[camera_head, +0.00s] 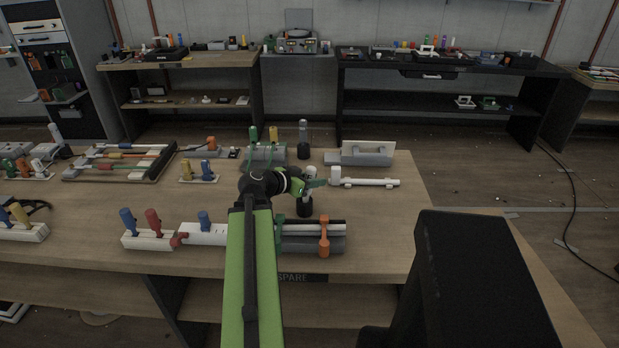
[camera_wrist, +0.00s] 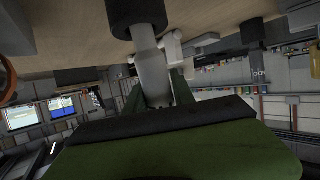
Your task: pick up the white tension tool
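A pale, white-looking tool (camera_wrist: 151,72) stands in a round black holder (camera_wrist: 136,14) and reaches in between the fingers of my gripper (camera_wrist: 158,92) in the wrist view. I take it as the white tension tool. In the head view its white top (camera_head: 311,172) shows beside my gripper (camera_head: 305,185), and the black holder (camera_head: 304,207) is just below on the bench. The fingers flank the tool closely; I cannot tell whether they press on it. My gripper hides part of the tool.
A white pipe-like piece (camera_head: 370,182) lies just right of my gripper. A grey rail with an orange clamp (camera_head: 324,238) is in front. Another tool in a black holder (camera_head: 303,138) stands behind. The bench's right end is clear.

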